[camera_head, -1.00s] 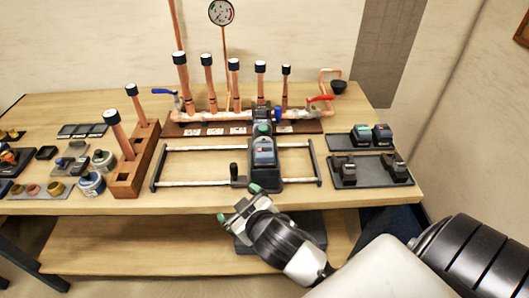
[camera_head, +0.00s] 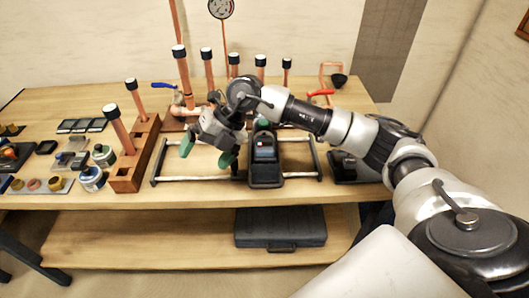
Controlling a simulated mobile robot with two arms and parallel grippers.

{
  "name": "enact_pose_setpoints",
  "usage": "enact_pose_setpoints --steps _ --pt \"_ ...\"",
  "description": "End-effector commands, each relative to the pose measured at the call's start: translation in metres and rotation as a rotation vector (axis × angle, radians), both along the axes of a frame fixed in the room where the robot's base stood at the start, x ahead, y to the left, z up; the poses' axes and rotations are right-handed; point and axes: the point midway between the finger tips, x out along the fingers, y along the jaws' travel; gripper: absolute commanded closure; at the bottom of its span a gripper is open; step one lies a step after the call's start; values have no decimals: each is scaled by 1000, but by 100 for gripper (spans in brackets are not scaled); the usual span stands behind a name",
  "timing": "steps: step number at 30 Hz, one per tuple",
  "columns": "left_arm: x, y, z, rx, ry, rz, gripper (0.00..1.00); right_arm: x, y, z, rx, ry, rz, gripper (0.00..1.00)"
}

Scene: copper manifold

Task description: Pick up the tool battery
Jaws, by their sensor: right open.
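A dark block with a blue-grey face (camera_head: 265,151), which may be the tool battery or part of a tool, sits upright on a black carriage (camera_head: 266,176) on the rail frame. My right gripper (camera_head: 207,153) is open and empty, its green fingertips pointing down over the left part of the rail frame, left of the block. The two small teal-and-black battery-like blocks on the right tray are hidden behind the arm. My left gripper is not in view.
The rail frame (camera_head: 166,182) lies at the table's front edge. A wooden block with copper tubes (camera_head: 129,174) stands to its left. Capped copper pipes (camera_head: 181,77) rise behind. Small trays and tins (camera_head: 92,179) fill the left. A dark case (camera_head: 281,227) lies on the lower shelf.

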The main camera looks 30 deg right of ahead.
Motion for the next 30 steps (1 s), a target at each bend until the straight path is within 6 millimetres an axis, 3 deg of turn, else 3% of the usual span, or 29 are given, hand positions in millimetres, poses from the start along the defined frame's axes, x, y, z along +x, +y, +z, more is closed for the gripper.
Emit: enact_pose_setpoints --steps 1,4,6,10,14,21,25,30 --pt "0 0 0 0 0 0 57 9 -33 4 -143 20 -40 6" --pt "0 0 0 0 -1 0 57 16 -91 12 -384 81 -132 6" --pt "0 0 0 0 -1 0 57 17 -123 20 -505 119 -194 6" --pt "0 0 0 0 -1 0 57 15 -157 31 -634 166 -272 6" --pt "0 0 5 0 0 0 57 14 -166 23 -672 186 -295 6" --pt "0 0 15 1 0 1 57 13 -165 -13 -670 185 -291 6" --pt "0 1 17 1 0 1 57 13 -165 -22 -668 183 -290 6" --pt "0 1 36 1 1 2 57 10 -163 -40 -668 186 -289 6"
